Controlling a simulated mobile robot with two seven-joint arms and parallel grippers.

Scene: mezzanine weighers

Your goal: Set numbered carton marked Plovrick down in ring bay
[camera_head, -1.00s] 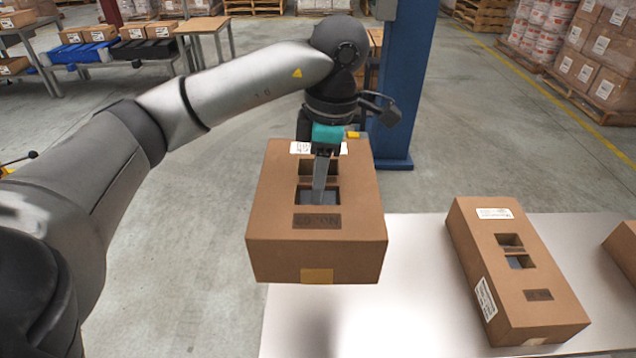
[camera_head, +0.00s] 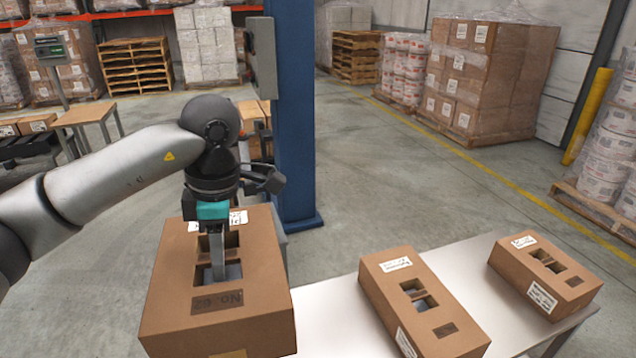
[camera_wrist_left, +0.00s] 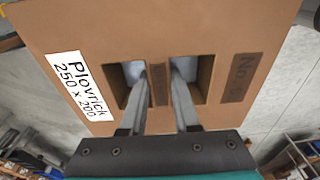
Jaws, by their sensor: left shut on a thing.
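The Plovrick carton (camera_head: 262,285) is a brown box with two square openings in its top, a dark number plate and a white label. It is at the lower left of the head view. In the left wrist view the carton (camera_wrist_left: 190,35) shows "Plovrick 250 x 200" on its label. My left gripper (camera_head: 219,272) points down into the openings, its fingers (camera_wrist_left: 158,80) shut on the strip between them. The carton hangs level, with floor around it in the wrist view. I cannot make out a ring bay. My right gripper is not in view.
A white table (camera_head: 335,318) runs along the lower right. Two similar cartons stand on it, one nearer (camera_head: 385,290) and one farther right (camera_head: 512,272). A blue post (camera_head: 294,120) rises behind my left gripper. Open floor lies beyond the table.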

